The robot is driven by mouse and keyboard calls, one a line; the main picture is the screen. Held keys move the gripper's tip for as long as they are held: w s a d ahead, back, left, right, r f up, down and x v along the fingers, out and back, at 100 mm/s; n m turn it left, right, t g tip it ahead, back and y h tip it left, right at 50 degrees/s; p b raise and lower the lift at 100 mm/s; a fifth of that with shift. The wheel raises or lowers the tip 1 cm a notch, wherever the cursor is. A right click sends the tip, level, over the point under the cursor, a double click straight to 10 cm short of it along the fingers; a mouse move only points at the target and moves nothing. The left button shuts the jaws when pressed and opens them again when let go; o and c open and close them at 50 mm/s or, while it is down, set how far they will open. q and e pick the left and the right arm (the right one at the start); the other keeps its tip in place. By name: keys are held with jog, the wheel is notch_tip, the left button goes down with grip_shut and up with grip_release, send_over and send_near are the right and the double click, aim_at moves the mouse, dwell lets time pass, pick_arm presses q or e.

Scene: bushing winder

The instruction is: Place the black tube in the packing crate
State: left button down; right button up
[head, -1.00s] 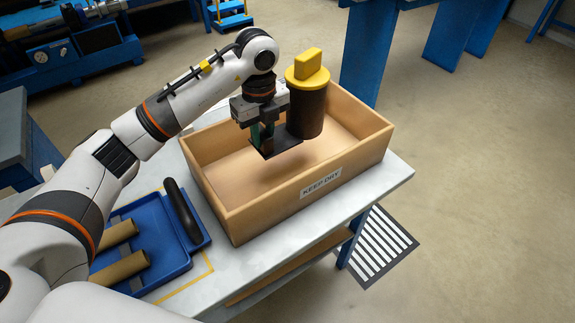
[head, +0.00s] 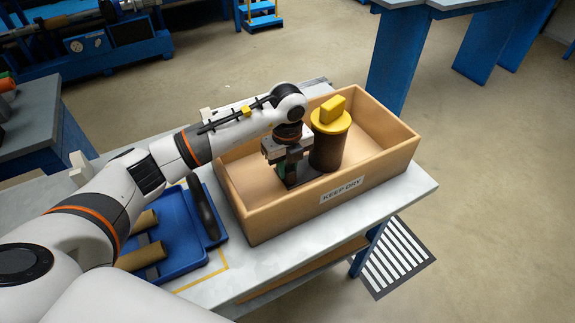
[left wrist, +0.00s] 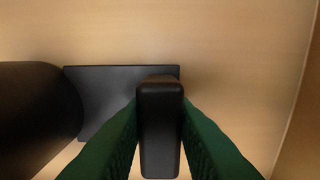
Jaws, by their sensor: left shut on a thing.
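The tube shows at the left of that view (left wrist: 38,115). I cannot tell whether its base touches the crate floor. My right gripper is not in view.
The crate stands on a pale table (head: 405,200). A blue tray (head: 180,262) with tan tubes (head: 138,257) and a long black piece (head: 203,208) is to its left. The crate's right part is free. A striped floor mat (head: 395,258) lies below.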

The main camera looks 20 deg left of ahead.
pick_arm(q)
jog(key=c, duration=1.2)
grip_release()
jog(key=shift+r, duration=0.15)
notch_tip(320, 180, up, 12)
jog(key=shift+b, duration=0.3)
